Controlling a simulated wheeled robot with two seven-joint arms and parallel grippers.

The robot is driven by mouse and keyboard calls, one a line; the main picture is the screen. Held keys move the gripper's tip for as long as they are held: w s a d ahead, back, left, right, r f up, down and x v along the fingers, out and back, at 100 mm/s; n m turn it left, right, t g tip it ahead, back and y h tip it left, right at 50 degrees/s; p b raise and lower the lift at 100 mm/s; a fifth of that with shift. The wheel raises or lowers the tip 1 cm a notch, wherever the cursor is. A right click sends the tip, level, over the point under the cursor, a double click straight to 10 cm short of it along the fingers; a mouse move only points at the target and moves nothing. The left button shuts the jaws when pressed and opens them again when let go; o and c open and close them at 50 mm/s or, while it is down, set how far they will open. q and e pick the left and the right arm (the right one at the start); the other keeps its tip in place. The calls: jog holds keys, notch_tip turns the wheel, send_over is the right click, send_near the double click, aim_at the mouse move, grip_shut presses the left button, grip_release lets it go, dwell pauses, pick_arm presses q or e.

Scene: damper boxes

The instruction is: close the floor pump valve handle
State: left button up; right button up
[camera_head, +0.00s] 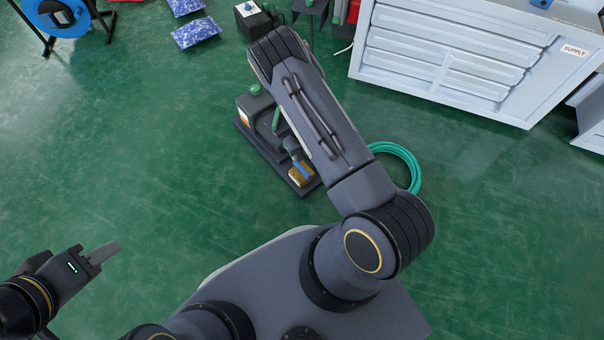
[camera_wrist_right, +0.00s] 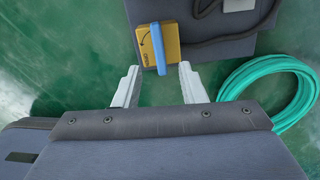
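The floor pump (camera_head: 262,140) is a dark unit on a dark base plate, partly hidden behind my right arm in the head view. Its valve is a yellow block (camera_head: 303,178) with a blue handle (camera_head: 299,168). In the right wrist view the yellow block (camera_wrist_right: 171,38) shows a curved arrow, and the blue handle (camera_wrist_right: 159,50) runs nearly up and down across it. My right gripper (camera_wrist_right: 156,78) is open; its two pale fingers are apart, just below the handle's lower end in that view, with nothing between them. My left gripper (camera_head: 103,253) is far left of the pump, its fingers appearing together.
A coiled teal hose (camera_head: 407,161) lies right of the pump; it also shows in the wrist view (camera_wrist_right: 232,86). A white supply cabinet (camera_head: 440,58) stands at the upper right. Blue bags (camera_head: 195,32) and a blue reel (camera_head: 57,12) are at the upper left. Green floor is clear at left.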

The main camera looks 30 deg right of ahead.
aim_at(302, 168)
jog(key=shift+s+f+n, duration=0.25)
jog(key=shift+s+f, duration=0.05)
jog(key=shift+f, duration=0.3)
jog(key=shift+s+f+n, duration=0.25)
jog(key=shift+f, duration=0.35)
notch_tip(302, 168, down, 7)
jog(key=b, duration=0.3)
jog(key=shift+b, duration=0.35)
grip_shut()
